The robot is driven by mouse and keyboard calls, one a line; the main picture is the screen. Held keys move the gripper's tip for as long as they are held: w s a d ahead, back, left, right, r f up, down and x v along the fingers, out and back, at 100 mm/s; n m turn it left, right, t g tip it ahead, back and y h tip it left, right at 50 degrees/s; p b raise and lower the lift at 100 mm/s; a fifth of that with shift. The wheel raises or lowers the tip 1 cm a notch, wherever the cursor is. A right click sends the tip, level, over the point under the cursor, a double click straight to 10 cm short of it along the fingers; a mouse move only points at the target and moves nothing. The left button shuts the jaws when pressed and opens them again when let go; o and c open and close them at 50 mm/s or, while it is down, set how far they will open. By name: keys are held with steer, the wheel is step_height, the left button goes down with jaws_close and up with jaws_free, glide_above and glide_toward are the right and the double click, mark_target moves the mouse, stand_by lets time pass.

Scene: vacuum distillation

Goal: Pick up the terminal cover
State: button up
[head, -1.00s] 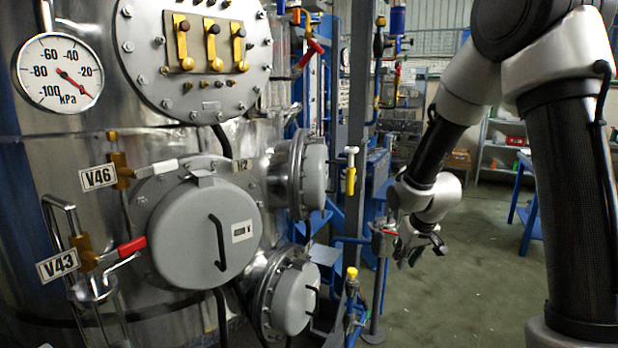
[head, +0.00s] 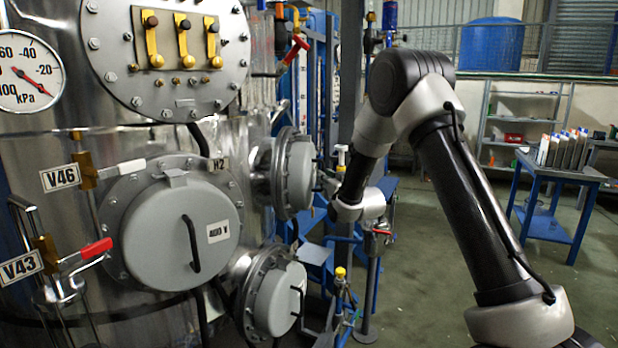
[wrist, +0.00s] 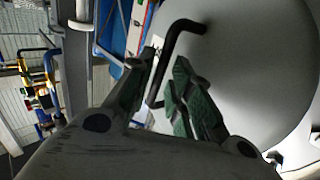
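The terminal cover in front of my gripper is a large grey round cover (wrist: 255,60) with a bent black handle (wrist: 183,27). In the wrist view, my gripper (wrist: 158,75) is open, with its green-grey fingers apart. The handle's lower part runs down into the space between the fingers, and I see no grip on it. In the head view, my wrist is beside the upper right grey cover (head: 300,172), and my fingers cannot be made out there. A larger cover marked 400 V (head: 165,245) and a lower cover (head: 275,305) also have black handles.
Valve V46 (head: 88,172) and red-handled valve V43 (head: 85,253) stick out at the left. Blue pipes and a yellow-topped valve (head: 340,280) stand below my wrist. A blue table (head: 555,180) stands at right, with open floor before it.

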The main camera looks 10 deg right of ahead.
steer(key=x, duration=0.2)
steer(key=shift+w+a+f, duration=0.1)
steer(key=shift+w, duration=0.25)
jaws_close()
